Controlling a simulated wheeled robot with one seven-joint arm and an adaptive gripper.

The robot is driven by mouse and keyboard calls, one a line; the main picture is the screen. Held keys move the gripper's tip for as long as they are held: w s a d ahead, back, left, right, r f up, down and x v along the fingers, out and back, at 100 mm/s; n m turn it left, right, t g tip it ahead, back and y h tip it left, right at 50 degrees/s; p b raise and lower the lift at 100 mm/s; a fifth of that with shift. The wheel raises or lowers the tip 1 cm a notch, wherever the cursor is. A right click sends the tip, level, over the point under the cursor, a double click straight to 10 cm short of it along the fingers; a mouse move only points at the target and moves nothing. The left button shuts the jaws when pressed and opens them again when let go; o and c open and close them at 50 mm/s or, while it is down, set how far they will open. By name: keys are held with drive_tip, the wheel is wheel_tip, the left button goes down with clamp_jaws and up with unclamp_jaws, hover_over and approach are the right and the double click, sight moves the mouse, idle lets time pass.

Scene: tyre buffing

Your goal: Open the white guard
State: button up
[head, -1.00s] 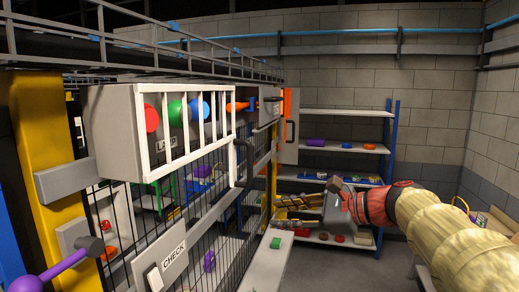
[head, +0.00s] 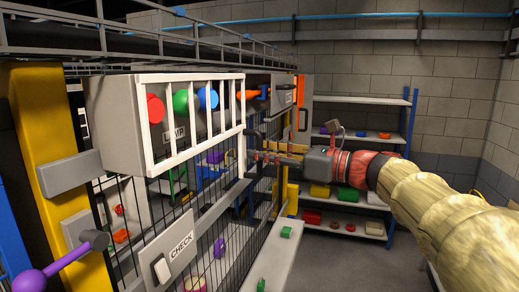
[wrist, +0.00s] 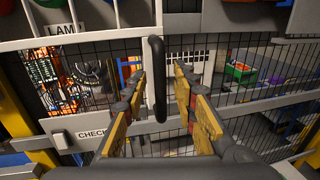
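The white guard (head: 196,112) is a frame of upright white bars over the front of a grey box with red, green and blue round buttons. It looks shut across them. Its black upright handle (wrist: 156,80) is at the guard's right end. My gripper (head: 258,156) is at that end, pointing left at the handle. In the wrist view my gripper (wrist: 160,72) is open, with one yellow finger on each side of the handle. No finger visibly touches it. I cannot tell how deep the handle sits between the fingertips.
Below the guard are a white CHECK switch panel (head: 168,255) and black wire mesh. A purple-knobbed lever (head: 60,268) is at lower left. A grey box with an orange edge (head: 290,92) is just beyond the guard. Shelves (head: 345,146) stand behind, and floor is clear at right.

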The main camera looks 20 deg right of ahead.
drive_tip(key=shift+w+a, duration=0.45)
drive_tip(key=c, duration=0.3)
drive_tip(key=c, duration=0.4)
clamp_jaws()
